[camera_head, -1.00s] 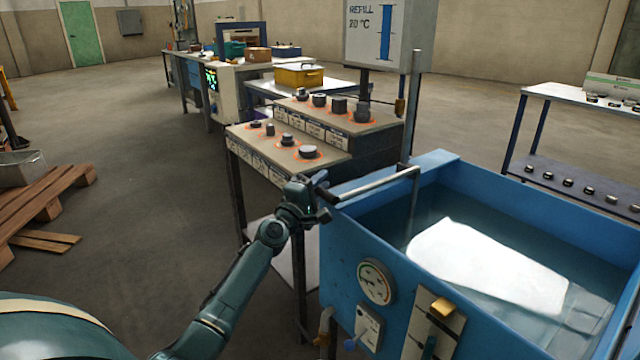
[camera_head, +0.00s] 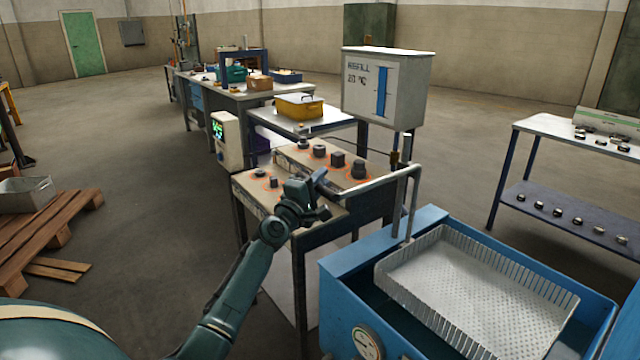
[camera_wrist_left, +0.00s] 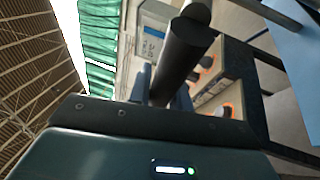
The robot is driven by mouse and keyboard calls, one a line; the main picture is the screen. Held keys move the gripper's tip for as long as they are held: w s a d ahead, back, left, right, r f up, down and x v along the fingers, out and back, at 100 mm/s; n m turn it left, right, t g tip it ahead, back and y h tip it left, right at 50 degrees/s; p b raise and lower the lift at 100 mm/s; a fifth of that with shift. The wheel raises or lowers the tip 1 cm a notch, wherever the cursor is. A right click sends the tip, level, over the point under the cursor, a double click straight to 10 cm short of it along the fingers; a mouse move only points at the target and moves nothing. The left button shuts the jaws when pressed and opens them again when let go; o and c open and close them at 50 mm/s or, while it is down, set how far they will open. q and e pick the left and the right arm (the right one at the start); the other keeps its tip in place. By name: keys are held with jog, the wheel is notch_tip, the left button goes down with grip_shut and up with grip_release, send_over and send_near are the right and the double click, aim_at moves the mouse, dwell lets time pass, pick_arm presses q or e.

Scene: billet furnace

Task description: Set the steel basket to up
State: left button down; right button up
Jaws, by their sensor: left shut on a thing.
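The steel basket (camera_head: 480,290) is a pale perforated tray with slotted walls. It sits at the top of the blue tank (camera_head: 340,262), raised out of the water at least in part. A bent grey handle bar (camera_head: 375,186) runs from the basket's upright post leftward to my left gripper (camera_head: 318,190). My left gripper is shut on the dark grip at the bar's end. In the left wrist view the dark round grip (camera_wrist_left: 185,52) lies between the fingers, which it partly hides. My right gripper is in neither view.
A stepped bench (camera_head: 285,160) with several small dark parts stands just behind my left gripper. A white refill box (camera_head: 388,85) stands on a post beyond the tank. A rack (camera_head: 560,135) is at the right.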

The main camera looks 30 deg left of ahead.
pick_arm(q)
jog(key=shift+r, duration=0.85)
jog(key=c, duration=1.3)
grip_release()
jog(key=shift+f, duration=0.2)
jog(key=shift+s, duration=0.1)
jog(key=shift+s+f, duration=0.15)
jog(key=shift+s, duration=0.1)
jog(key=s+f, duration=0.2)
jog(key=s, duration=1)
jog(key=shift+s, duration=0.15)
jog(key=shift+d+f, duration=0.1)
